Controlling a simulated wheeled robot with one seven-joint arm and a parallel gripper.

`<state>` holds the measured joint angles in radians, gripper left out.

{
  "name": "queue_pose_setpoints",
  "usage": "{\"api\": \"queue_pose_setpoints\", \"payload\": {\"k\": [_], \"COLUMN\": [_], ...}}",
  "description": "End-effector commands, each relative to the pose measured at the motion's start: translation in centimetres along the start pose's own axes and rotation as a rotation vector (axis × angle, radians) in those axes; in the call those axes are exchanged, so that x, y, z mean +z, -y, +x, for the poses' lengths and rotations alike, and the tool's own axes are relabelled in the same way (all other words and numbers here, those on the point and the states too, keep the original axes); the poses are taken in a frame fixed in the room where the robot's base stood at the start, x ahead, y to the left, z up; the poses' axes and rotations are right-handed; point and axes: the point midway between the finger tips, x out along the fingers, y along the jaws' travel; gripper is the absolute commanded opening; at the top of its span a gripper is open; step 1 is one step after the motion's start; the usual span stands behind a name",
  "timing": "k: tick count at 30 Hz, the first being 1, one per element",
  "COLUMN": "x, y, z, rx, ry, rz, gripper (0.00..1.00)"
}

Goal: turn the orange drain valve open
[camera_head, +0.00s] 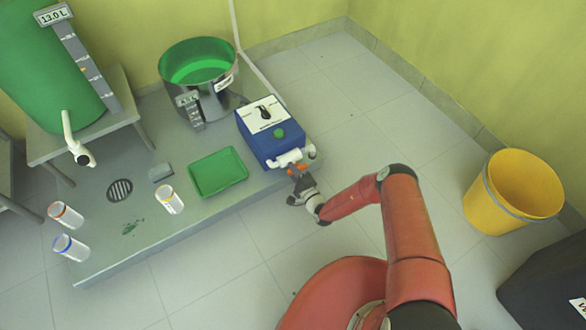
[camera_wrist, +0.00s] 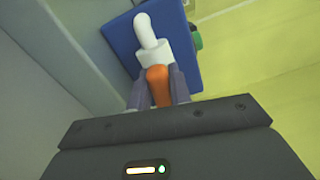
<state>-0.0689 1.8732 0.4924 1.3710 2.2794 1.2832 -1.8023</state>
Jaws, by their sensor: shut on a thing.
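The orange drain valve (camera_head: 296,170) sits below the white pipe (camera_head: 289,158) on the front of the blue box (camera_head: 268,146). In the wrist view the orange valve handle (camera_wrist: 158,86) stands between my two fingers, under the white pipe (camera_wrist: 149,35). My gripper (camera_head: 302,182) is shut on the handle; its fingertips (camera_wrist: 157,90) flank it on both sides. Part of the handle is hidden by the fingers, so its exact angle is hard to tell. The blue box (camera_wrist: 188,45) is behind the pipe.
A green tray (camera_head: 218,173) and a green-filled pot (camera_head: 197,66) stand on the grey platform (camera_head: 165,228) left of the blue box. Several small jars stand further left. A yellow bucket (camera_head: 514,190) is on the floor at right.

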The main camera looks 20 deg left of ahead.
Motion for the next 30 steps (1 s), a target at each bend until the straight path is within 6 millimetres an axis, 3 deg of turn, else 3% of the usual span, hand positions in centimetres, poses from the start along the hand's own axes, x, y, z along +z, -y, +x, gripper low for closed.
{"api": "queue_pose_setpoints", "payload": {"k": [12,27,28,30], "x": [-0.09,-0.13,-0.13,-0.13], "y": [-0.41,-0.46,-0.46,-0.45], "z": [-0.02,-0.01,-0.01,0.00], "rx": [0.002,0.002,0.002,0.001], "ry": [-0.002,-0.002,-0.002,-0.001], "rz": [-0.166,-0.185,-0.185,-0.185], "gripper": [0.00,0.00,0.21,0.30]}}
